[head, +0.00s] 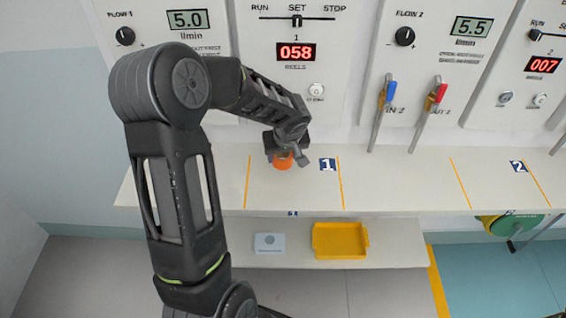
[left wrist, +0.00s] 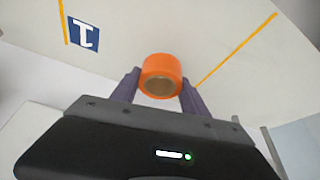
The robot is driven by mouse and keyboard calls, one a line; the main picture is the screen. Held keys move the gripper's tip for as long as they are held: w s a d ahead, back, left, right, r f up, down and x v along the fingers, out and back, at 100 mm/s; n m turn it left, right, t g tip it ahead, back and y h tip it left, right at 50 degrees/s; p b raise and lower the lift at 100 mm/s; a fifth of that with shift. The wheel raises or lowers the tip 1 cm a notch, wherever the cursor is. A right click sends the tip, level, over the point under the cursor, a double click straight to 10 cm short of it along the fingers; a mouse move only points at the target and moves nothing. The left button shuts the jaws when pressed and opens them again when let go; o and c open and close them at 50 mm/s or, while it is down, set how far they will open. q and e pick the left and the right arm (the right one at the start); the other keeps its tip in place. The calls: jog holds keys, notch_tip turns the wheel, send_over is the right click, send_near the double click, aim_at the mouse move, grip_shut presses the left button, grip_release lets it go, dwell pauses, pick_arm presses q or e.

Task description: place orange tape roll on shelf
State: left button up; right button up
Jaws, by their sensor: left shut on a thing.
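My left gripper (head: 286,150) reaches over the upper shelf in front of panel 1. It is shut on the orange tape roll (head: 283,161). In the left wrist view the orange tape roll (left wrist: 160,76) sits between the two fingers of the left gripper (left wrist: 160,88), with its hollow core facing the camera. The roll is over the white shelf (head: 400,182), between the two orange lines and left of the blue 1 label (head: 327,165). Whether it touches the shelf I cannot tell. My right gripper is not in view.
A lower shelf (head: 392,248) holds a yellow tray (head: 339,240) and a small grey-white box (head: 270,243). Levers with blue and red handles (head: 386,92) stand to the right, above the upper shelf. A green reel (head: 515,226) hangs below the shelf at right. The shelf right of label 1 is clear.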

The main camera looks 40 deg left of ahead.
aim_at(283, 163)
pick_arm(q)
notch_tip(283, 163, down, 3)
jog(key=shift+f, duration=0.4)
jog(key=shift+f, duration=0.2)
jog(key=o, duration=1.4)
jog(key=shift+r, duration=0.1)
jog(key=shift+c, duration=0.2)
jog(key=shift+r, duration=0.25)
jog(key=v, duration=1.1)
jog(key=shift+r+b, duration=0.4)
